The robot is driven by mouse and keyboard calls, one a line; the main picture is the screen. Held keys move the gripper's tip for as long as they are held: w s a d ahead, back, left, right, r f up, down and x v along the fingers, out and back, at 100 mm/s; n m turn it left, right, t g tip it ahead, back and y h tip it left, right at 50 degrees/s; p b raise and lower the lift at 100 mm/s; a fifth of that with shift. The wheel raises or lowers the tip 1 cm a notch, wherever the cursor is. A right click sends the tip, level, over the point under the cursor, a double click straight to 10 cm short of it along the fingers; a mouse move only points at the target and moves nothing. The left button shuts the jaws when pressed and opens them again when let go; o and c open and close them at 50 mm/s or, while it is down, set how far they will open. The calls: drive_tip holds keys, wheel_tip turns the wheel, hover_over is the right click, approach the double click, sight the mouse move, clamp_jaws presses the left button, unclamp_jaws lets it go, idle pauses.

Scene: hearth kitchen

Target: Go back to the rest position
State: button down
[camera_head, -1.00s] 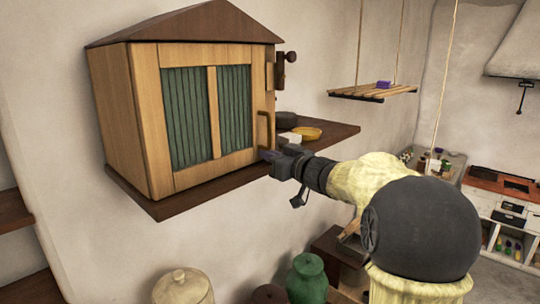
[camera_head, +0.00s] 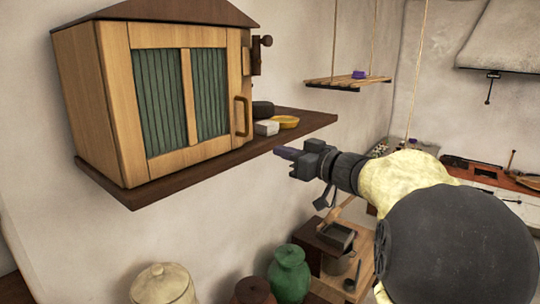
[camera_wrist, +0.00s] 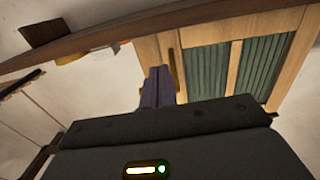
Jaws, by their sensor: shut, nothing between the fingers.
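My gripper (camera_head: 284,152) is in front of the wall shelf's front edge, right of the wooden cabinet, and points left. Its fingers are together with nothing between them. In the wrist view the shut fingers (camera_wrist: 157,86) overlap the lower part of the cabinet door in the picture. The cabinet (camera_head: 120,90) has a pale wood frame, green pleated panels and a brown roof. Its door (camera_head: 236,60) looks shut, and its handle (camera_head: 242,116) is in sight, apart from my fingers.
The brown shelf (camera_head: 318,122) carries a dark round thing (camera_head: 262,109), a white block (camera_head: 266,128) and a yellow dish (camera_head: 286,121). A hanging rack (camera_head: 340,83) is behind. Below stand a cream jar (camera_head: 160,285) and a green jar (camera_head: 289,272).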

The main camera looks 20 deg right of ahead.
wheel_tip(320, 180, down, 22)
drive_tip(key=s+m+g+h+b, duration=0.3)
drive_tip(key=m+h+b, duration=0.1)
drive_tip(key=m+h, duration=0.4)
drive_tip(key=s+a+f+n+g, duration=0.1)
drive_tip(key=s+a+f+g, duration=0.3)
drive_tip(key=s+f, duration=0.5)
drive_tip(key=s+a+f+n+g+h+b, duration=0.1)
drive_tip(key=s+a+f+g, duration=0.3)
drive_tip(key=s+f, duration=0.5)
drive_tip(key=shift+s+a+f+g, duration=0.15)
drive_tip(key=shift+s+f+g, duration=0.25)
drive_tip(key=shift+g, duration=0.6)
drive_tip(key=shift+w+r, duration=0.1)
